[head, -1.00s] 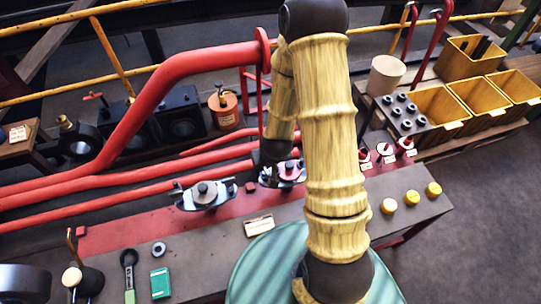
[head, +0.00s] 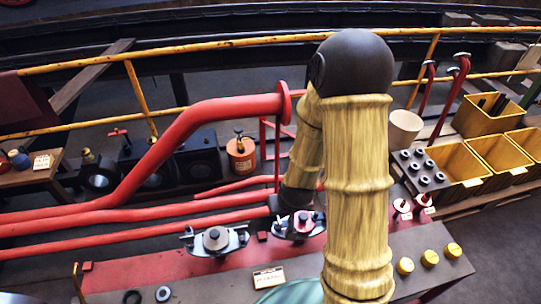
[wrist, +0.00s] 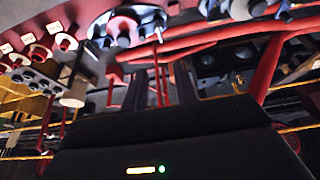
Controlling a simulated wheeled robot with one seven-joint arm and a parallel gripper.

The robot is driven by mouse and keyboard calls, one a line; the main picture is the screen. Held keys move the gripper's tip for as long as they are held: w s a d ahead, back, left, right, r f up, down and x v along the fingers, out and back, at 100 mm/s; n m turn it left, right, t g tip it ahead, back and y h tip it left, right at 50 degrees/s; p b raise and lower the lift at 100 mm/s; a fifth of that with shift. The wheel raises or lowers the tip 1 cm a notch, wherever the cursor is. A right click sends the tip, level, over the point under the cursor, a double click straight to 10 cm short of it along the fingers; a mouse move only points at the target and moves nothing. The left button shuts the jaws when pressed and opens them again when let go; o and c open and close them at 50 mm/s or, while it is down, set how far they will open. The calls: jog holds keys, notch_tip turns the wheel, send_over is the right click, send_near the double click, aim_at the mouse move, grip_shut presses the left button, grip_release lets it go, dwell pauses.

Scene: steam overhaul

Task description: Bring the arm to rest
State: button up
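My arm (head: 357,190), yellow with dark joints, stands bent in the right middle of the head view. Its dark far end (head: 291,201) hangs behind it, by a fitting with a red top (head: 300,224) on the bench. My gripper (wrist: 160,88) shows in the wrist view as two dark fingers standing apart, with nothing seen held between them. The fingertips are hard to make out against the dark background. In the head view the fingers are hidden or too small to tell.
A second metal fitting (head: 216,239) sits on the bench (head: 430,248). Red pipes (head: 140,211) run behind it. Several yellow caps (head: 430,258) line the bench's right. Yellow bins (head: 460,163) and a dark block with knobs (head: 421,172) stand at right. A yellow rail (head: 225,41) crosses behind.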

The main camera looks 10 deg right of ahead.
jog(key=shift+r, duration=0.1)
jog(key=s+r+g+p, duration=0.1)
jog(key=s+r, duration=0.2)
jog(key=r, duration=0.4)
jog(key=s+r+p, duration=0.2)
jog(key=s+r, duration=0.2)
jog(key=r, duration=0.4)
jog(key=shift+s+r+g, duration=0.25)
jog(key=shift+s+g, duration=0.05)
jog(key=shift+g, duration=0.1)
jog(key=shift+c, duration=0.4)
